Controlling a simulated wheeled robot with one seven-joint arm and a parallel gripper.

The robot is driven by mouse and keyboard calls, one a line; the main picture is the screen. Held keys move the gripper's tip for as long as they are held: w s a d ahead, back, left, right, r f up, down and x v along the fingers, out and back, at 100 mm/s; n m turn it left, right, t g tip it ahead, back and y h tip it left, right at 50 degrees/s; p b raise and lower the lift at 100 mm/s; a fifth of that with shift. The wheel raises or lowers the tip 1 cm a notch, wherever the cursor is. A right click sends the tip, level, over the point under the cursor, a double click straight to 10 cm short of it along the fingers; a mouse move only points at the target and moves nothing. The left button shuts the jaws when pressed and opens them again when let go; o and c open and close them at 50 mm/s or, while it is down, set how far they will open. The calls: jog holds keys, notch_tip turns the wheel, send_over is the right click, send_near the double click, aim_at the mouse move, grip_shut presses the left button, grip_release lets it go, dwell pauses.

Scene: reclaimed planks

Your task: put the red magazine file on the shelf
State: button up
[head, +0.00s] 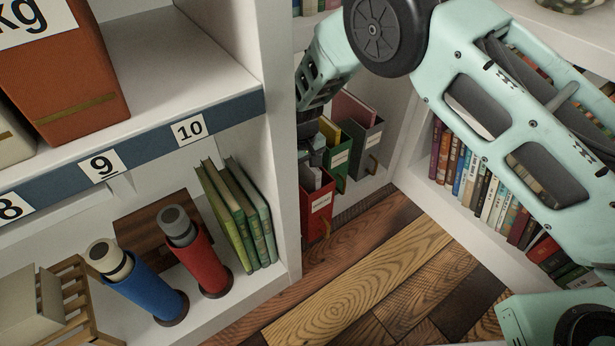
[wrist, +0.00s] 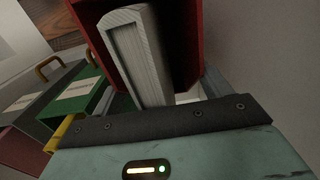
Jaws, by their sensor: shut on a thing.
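The red magazine file (head: 317,207), with a white label, is upright beyond the end of the white shelving in the head view. My gripper (head: 313,158) is at its top, partly hidden by my arm and the shelf post. In the wrist view the red file (wrist: 188,38) sits between the fingers of my gripper (wrist: 170,92), which is shut on it. A pale book block (wrist: 137,50) stands inside the file. I cannot tell whether the file's base touches anything. The white shelf (head: 240,290) at left has a lower board and numbered edge strip.
A green file (head: 341,181), a grey file (head: 366,150) and a yellow file (head: 329,132) stand behind the red one. Blue (head: 146,286) and red (head: 199,262) cylinders and green books (head: 238,215) occupy the lower shelf. A bookcase (head: 480,190) stands right. Plank floor is clear.

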jog(key=w+a+b, duration=0.5)
jog(key=w+b, duration=0.1)
jog(key=w, duration=0.2)
jog(key=shift+w+a, duration=0.25)
jog(key=shift+a, duration=0.1)
dwell(0.3)
jog(key=shift+r, duration=0.15)
jog(key=shift+f, duration=0.4)
dwell(0.6)
jog(key=o, duration=1.6)
jog(key=shift+s+f, duration=0.1)
jog(key=shift+f, duration=0.05)
